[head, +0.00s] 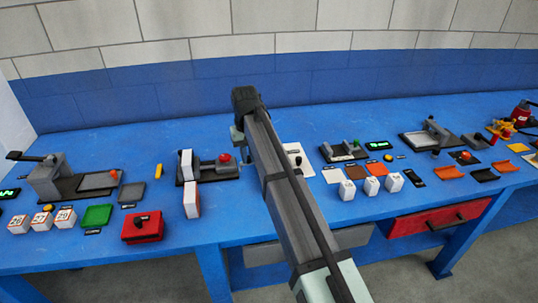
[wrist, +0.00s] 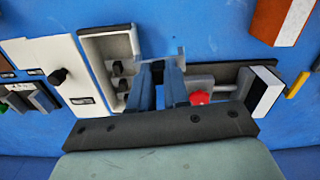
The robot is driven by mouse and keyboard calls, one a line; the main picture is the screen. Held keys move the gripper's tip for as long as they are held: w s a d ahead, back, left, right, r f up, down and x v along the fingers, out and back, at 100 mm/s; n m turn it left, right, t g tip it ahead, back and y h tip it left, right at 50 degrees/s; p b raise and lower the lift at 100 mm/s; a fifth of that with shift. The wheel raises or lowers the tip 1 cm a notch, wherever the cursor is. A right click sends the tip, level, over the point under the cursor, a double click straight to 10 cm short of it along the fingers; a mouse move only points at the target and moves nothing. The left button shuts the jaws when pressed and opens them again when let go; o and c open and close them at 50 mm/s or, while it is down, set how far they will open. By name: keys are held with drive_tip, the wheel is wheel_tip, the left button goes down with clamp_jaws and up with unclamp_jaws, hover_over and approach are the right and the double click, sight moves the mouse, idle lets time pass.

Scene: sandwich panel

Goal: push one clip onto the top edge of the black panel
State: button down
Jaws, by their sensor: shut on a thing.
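My gripper (wrist: 163,82) is shut on a small grey bracket-like piece, which looks like a clip (wrist: 158,55), at its fingertips. In the head view my arm hides most of the gripper. The black panel (wrist: 264,91), a white block with a black face, stands upright in a holder with a red knob (wrist: 200,97), to the right of my gripper in the wrist view. The panel also shows in the head view (head: 187,165), left of my arm. The gripper and its piece are apart from the panel. A pale tray (wrist: 92,45) with dark small parts lies just left of my fingers.
An orange-and-white block (wrist: 283,20) stands near the holder. A white plate with a black knob (wrist: 58,76) lies beyond the tray. Other fixtures, a red box (head: 142,227) and several white blocks stand along the blue bench (head: 275,235).

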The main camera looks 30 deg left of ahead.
drive_tip(key=s+a+r+n, duration=0.1)
drive_tip(key=s+a, duration=0.3)
drive_tip(key=a, duration=0.3)
drive_tip(key=s+a+r+n, duration=0.1)
drive_tip(key=s+a+r, duration=0.1)
drive_tip(key=s+a, duration=0.45)
drive_tip(key=r+m, duration=0.1)
drive_tip(key=m, duration=0.2)
hover_over(186, 162)
drive_tip(key=shift+w+a+r, duration=0.1)
drive_tip(key=shift+w+r, duration=0.05)
drive_tip(key=shift+f, duration=2.45)
drive_tip(key=shift+f, duration=1.55)
drive_tip(key=c, duration=1)
unclamp_jaws()
drive_tip(key=shift+o, duration=0.3)
